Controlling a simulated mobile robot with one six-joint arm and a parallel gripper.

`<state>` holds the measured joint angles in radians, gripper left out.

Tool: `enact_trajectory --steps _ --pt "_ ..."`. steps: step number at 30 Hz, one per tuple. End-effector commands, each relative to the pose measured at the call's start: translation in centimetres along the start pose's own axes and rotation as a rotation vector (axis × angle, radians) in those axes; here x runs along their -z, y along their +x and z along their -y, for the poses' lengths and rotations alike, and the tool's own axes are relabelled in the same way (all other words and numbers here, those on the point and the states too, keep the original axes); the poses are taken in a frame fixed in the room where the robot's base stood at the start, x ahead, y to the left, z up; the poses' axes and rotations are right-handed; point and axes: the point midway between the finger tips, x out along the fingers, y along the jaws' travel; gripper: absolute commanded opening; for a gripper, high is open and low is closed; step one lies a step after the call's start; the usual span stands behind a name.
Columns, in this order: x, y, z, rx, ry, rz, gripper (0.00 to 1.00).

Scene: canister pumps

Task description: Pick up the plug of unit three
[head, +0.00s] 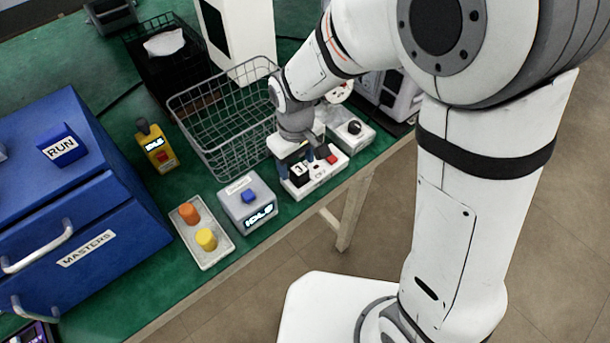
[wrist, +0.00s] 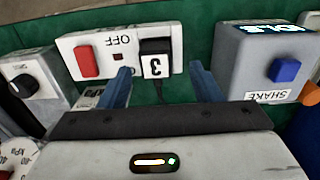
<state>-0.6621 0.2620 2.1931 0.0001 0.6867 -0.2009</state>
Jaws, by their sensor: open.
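The plug of unit three (wrist: 155,62) is a black block with a white label reading "3", upside down in the wrist view. It sits in a white switch box (wrist: 104,67) with a red button and an OFF mark. The plug also shows in the head view (head: 301,172), partly behind my gripper. A dark cable leaves it towards my gripper. My gripper (wrist: 162,83) is open and empty, with its two blue fingers apart on either side of the plug. The plug lies nearer the left finger in the wrist view. Its depth between the fingertips is unclear.
A grey SHAKE box (wrist: 262,60) with a blue button stands close beside the right finger. A white knob box (head: 350,130) stands on the other side. A wire basket (head: 205,125) is behind my gripper. The green table's (head: 270,240) front edge is near.

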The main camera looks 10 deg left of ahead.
Motion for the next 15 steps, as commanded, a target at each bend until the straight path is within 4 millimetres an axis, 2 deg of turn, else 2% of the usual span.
enact_trajectory --steps 6,15 --pt "-0.4 3.2 -0.4 0.001 0.001 0.004 0.58" --pt "-0.3 3.8 -0.4 0.000 0.000 0.000 0.58"
